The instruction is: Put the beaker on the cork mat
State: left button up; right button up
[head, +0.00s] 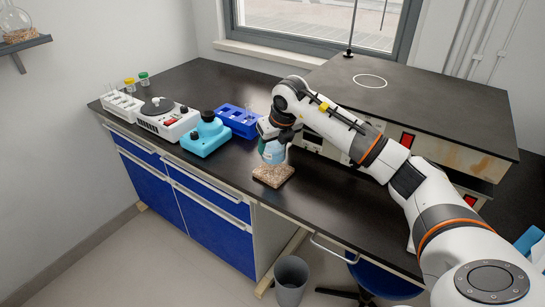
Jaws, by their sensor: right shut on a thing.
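The beaker (272,154) holds blue liquid and is in my right gripper (278,136), near the front edge of the black bench. My right gripper is shut on the beaker's upper part. The speckled brown cork mat (273,176) lies directly below the beaker on the bench. The beaker overlaps the mat's back part in the head view. I cannot tell whether its base touches the mat. My left gripper is not in view.
A blue rack (238,121), a turquoise device (205,135) and a white device with a dark disc (166,119) stand to the left. A large dark-topped unit (420,101) stands to the right. A grey bin (291,278) is on the floor.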

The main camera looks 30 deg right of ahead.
aim_at(274, 154)
notch_tip(274, 154, down, 4)
jog(key=shift+f, duration=0.15)
dwell(0.3)
jog(key=shift+f, duration=0.15)
jog(key=o, duration=1.1)
jog(key=shift+r, duration=0.25)
jog(key=v, duration=1.2)
